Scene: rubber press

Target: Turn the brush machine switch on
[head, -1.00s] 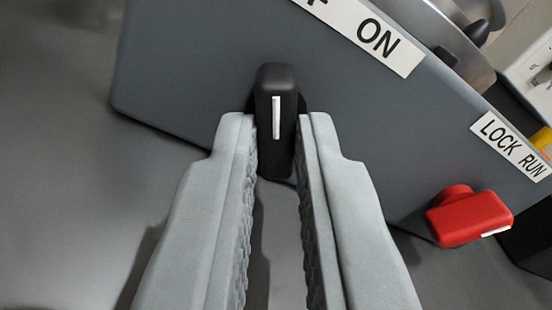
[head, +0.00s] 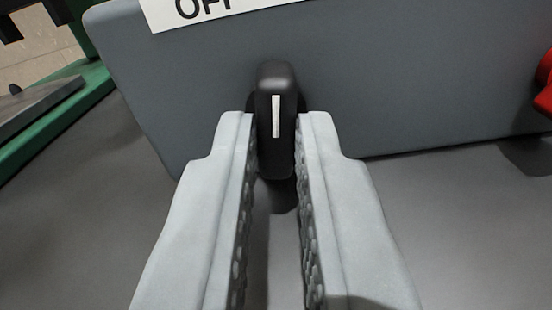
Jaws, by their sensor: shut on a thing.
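The switch is a black knob (head: 276,90) with a white pointer line, on a grey machine panel (head: 400,80). My gripper (head: 276,135) is shut on the knob, one finger on each side of it. The knob stands upright in the picture, in line with the fingers. A white label (head: 205,12) above the knob is cut by the top edge; its visible letters read as part of "OFF". The ON lettering is out of view.
A red knob (head: 544,85) shows partly at the right edge, on the same panel. A green frame (head: 50,110) stands at the left. A grey surface (head: 440,230) below the panel is clear.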

